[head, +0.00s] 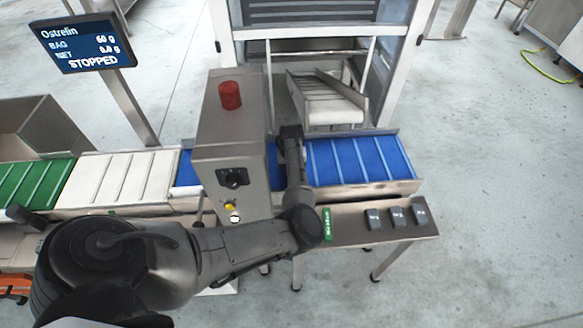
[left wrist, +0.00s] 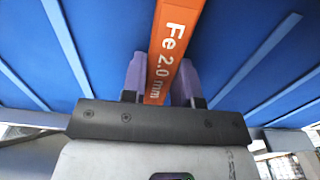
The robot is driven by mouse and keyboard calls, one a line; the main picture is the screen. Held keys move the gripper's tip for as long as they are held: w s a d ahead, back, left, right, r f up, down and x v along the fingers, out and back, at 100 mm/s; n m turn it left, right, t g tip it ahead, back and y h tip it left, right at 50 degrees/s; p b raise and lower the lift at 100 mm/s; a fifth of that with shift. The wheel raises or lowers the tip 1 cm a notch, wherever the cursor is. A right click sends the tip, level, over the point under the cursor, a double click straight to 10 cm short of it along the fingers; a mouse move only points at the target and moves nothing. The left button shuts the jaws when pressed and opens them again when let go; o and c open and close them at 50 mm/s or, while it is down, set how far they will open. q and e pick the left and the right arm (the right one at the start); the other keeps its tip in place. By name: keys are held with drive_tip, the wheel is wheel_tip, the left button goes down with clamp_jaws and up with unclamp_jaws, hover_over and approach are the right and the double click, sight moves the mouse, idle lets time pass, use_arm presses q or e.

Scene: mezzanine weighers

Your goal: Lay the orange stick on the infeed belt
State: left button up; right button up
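The infeed belt (head: 345,160) is blue with pale cross ribs and runs to the right of the steel detector housing (head: 232,150). Its blue surface fills the background of the left wrist view (left wrist: 90,50). My left gripper (head: 291,135) is over the belt's left part, close to the housing. In the left wrist view, the orange stick (left wrist: 172,45), printed "Fe 2.0 mm", lies between the purple fingers, which look shut on it. I cannot tell whether the stick touches the belt. In the head view the stick is hidden. My right gripper is not in view.
A steel shelf (head: 352,236) in front of the belt holds a green stick (head: 327,223) and several dark blocks (head: 397,216). A chute (head: 330,100) stands behind the belt. White (head: 115,180) and green (head: 35,183) belts lie left. The screen (head: 82,43) reads STOPPED.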

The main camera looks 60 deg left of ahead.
use_arm(q)
drive_tip(key=o, duration=0.4)
drive_tip(key=shift+o, duration=0.2)
wheel_tip(320, 180, up, 12)
drive_tip(key=p, duration=0.2)
drive_tip(key=shift+r+p, duration=0.2)
drive_tip(key=shift+p, duration=0.2)
